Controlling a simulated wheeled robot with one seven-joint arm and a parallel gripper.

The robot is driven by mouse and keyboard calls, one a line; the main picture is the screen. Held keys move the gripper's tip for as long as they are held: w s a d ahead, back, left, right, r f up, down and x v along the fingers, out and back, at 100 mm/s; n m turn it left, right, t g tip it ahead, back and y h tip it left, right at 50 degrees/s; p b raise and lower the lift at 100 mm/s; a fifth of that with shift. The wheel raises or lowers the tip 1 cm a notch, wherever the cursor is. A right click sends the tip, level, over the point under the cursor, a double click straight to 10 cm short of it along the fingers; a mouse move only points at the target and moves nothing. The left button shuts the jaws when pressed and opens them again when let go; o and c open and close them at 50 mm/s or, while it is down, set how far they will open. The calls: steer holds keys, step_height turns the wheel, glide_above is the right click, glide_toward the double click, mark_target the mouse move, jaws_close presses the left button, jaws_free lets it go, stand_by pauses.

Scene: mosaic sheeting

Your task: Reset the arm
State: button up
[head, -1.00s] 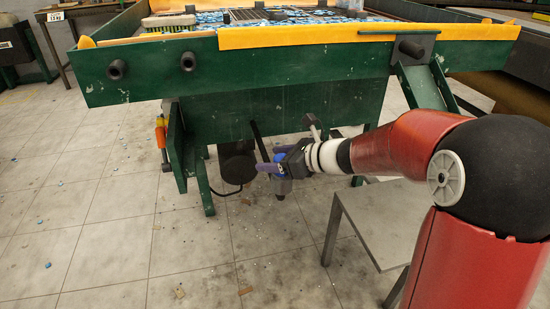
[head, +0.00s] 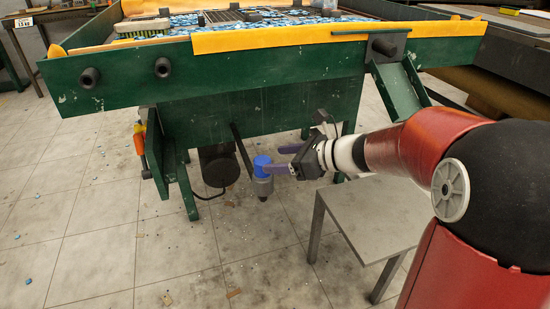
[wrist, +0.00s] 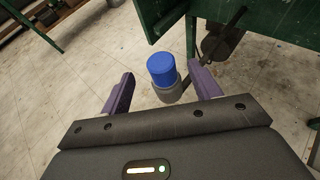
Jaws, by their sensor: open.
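My gripper (head: 281,158) is open, with its two purple fingers spread and pointing left, in front of the green table's underside. In the wrist view my gripper (wrist: 162,72) has nothing between its fingers that they touch. A blue-capped grey cylinder (head: 262,166) is just beyond the fingertips in the head view. In the wrist view its blue cap (wrist: 161,68) shows between the two fingers, apart from both. My red arm reaches in from the right.
The green table (head: 250,66) with yellow edging (head: 290,36) stands ahead. A small grey table (head: 375,215) stands below my arm. A dark round motor (head: 218,165) is under the green table. The tiled floor (head: 100,235) at left is mostly clear, with small scraps.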

steer(key=s+n+g+h+p, duration=0.1)
steer(key=s+n+g+h, duration=0.25)
steer(key=s+n, duration=0.85)
steer(key=s+d+n+t+h, duration=0.2)
steer(key=s+d+n+h, duration=0.6)
steer(key=s+d+n, duration=0.3)
steer(key=shift+s+r+n+t+p, duration=0.35)
steer(key=shift+s+r+n+p, duration=0.1)
steer(key=shift+s, duration=0.15)
